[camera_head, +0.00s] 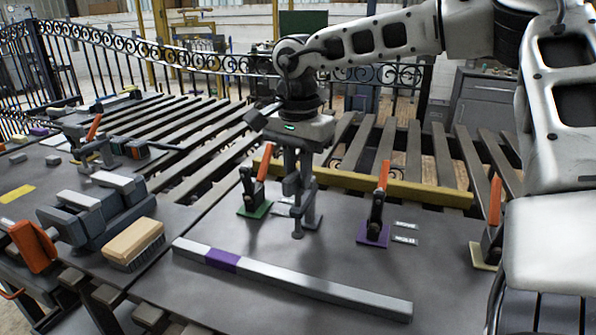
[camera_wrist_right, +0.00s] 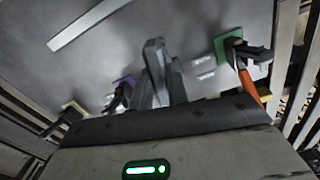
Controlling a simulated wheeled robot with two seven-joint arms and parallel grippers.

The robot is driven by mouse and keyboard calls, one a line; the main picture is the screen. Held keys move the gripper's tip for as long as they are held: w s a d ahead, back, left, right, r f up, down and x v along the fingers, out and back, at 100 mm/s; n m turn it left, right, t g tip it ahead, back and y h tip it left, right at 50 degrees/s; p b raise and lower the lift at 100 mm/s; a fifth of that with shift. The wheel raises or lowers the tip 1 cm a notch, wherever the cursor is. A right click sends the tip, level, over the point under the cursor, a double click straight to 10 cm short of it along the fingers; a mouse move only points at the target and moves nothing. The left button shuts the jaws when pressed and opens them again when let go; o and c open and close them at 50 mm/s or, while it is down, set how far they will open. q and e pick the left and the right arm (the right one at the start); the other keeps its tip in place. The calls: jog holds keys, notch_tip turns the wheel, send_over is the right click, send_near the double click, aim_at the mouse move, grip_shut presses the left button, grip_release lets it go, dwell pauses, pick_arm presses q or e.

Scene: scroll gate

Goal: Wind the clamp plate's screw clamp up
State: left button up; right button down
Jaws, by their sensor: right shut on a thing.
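My right gripper (camera_head: 292,172) points down over the grey clamp plate (camera_head: 300,255) and is shut on the upper part of a grey screw clamp (camera_head: 310,212). The clamp stands upright, with a thin spindle and a round foot (camera_head: 297,235) low over the plate. Whether the foot touches the plate is hard to tell. In the right wrist view, grey fingers and clamp parts overlap in the middle (camera_wrist_right: 155,72), so the grip itself is partly hidden. My left gripper is out of view.
Orange-handled toggle clamps stand on green (camera_head: 255,209), purple (camera_head: 373,236) and cream bases (camera_head: 486,257). A grey bar with a purple band (camera_head: 222,260) lies in front. A brush (camera_head: 133,245) and a vise (camera_head: 95,215) are at left. Slats run behind.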

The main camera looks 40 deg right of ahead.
aim_at(298, 171)
jog(key=shift+n, duration=1.1)
jog(key=shift+f, duration=0.1)
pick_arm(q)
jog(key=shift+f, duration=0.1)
pick_arm(e)
jog(key=c, duration=1.4)
grip_release()
jog(key=shift+o, duration=0.2)
pick_arm(q)
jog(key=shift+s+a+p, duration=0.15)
jog(key=shift+p, duration=0.4)
pick_arm(e)
notch_tip(298, 171, up, 16)
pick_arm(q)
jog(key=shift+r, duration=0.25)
